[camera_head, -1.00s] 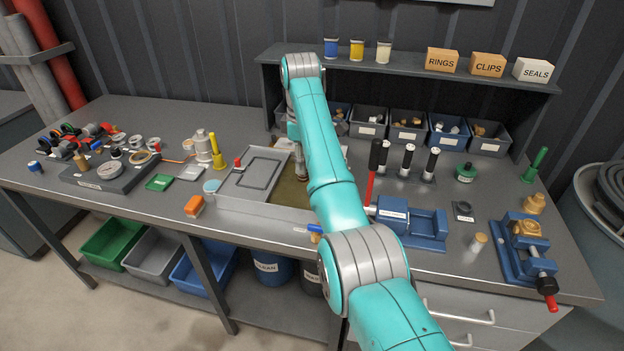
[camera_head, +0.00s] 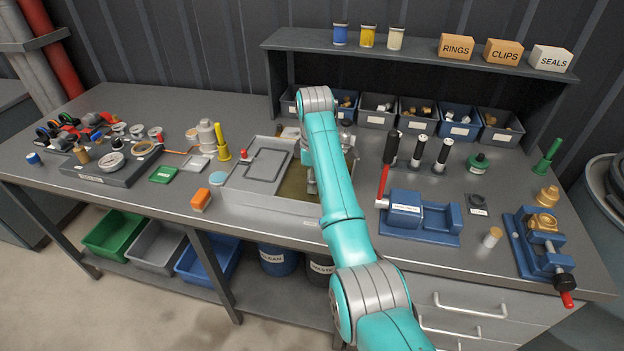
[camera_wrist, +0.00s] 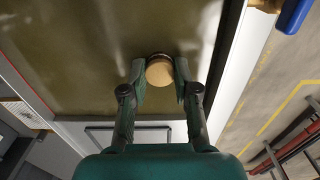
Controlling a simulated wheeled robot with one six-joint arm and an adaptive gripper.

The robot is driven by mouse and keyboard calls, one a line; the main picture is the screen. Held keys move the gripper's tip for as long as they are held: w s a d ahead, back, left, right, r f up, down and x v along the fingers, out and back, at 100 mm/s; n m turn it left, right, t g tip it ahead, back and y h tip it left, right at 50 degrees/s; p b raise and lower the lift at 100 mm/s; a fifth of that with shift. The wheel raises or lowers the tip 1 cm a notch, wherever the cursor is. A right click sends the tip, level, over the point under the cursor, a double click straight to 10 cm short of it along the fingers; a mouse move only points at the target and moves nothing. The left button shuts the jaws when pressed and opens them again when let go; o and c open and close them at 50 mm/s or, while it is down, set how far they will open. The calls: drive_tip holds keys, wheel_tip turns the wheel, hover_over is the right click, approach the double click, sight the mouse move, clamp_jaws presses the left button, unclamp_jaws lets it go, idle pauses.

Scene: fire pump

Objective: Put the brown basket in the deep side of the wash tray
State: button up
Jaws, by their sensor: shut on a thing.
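The wash tray (camera_head: 268,203) is a grey tray on the bench. Its left part is a shallow panel (camera_head: 262,172); its right part is the deep side (camera_head: 292,185), with murky olive-brown liquid. My gripper (camera_wrist: 160,77) is shut on a small round tan-brown thing, the brown basket (camera_wrist: 159,71), seen from above in the wrist view. The deep side (camera_wrist: 80,45) fills the picture behind it. In the head view my gripper (camera_head: 311,183) is over the deep side, partly hidden by my arm. How far the basket is above the bottom I cannot tell.
A blue fixture with a red lever (camera_head: 405,212) stands right of the tray. An orange block (camera_head: 201,199) and a yellow post (camera_head: 222,145) stand left. Part bins (camera_head: 378,110) line the back under a shelf. A blue-handled thing (camera_wrist: 295,15) lies outside the tray wall.

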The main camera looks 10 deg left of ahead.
drive_tip(key=o, duration=0.9)
drive_tip(key=shift+o, duration=0.2)
